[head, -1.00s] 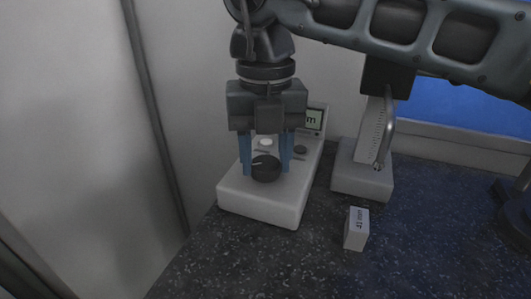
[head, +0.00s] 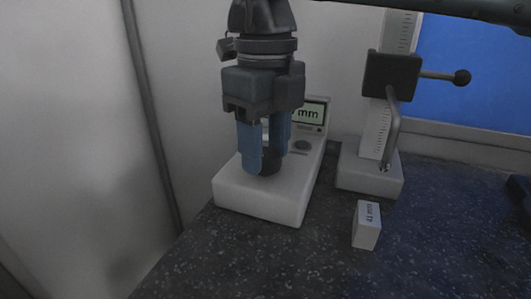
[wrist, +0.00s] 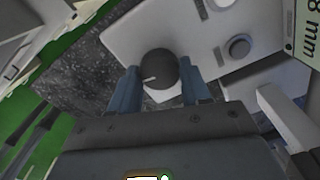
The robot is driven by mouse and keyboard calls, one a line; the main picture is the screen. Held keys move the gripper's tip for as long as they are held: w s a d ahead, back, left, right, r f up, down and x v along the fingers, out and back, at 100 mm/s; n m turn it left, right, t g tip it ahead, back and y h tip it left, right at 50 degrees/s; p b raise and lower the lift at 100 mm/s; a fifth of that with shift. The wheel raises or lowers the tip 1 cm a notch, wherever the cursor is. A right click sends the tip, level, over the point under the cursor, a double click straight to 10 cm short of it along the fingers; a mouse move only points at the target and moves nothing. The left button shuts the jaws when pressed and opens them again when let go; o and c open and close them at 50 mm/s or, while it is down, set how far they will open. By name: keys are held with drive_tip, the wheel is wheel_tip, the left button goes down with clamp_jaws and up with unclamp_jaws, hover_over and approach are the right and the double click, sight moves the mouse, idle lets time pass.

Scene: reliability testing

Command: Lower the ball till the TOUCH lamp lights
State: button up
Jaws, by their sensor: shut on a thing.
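A grey disc (head: 303,145) lies on the gauge. I cannot make out a lit TOUCH lamp.
A stand with a scaled column (head: 379,133) and a dark clamp (head: 391,76) with a knobbed lever stands right of the gauge. A small white labelled block (head: 366,228) lies on the dark speckled worktop (head: 290,262). The front of the worktop is clear.

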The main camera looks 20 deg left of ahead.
sight(266, 153)
drive_tip(key=n+b, duration=0.1)
drive_tip(key=n, duration=0.4)
drive_tip(key=shift+w+n, duration=0.1)
drive_tip(key=shift+n, duration=0.2)
drive_tip(key=n, duration=0.5)
drive_tip(key=shift+r+n, duration=0.1)
drive_tip(key=shift+n, duration=0.2)
drive_tip(key=o, duration=1.1)
drive_tip(key=shift+r+b, duration=0.65)
drive_tip(key=shift+r, duration=3.2)
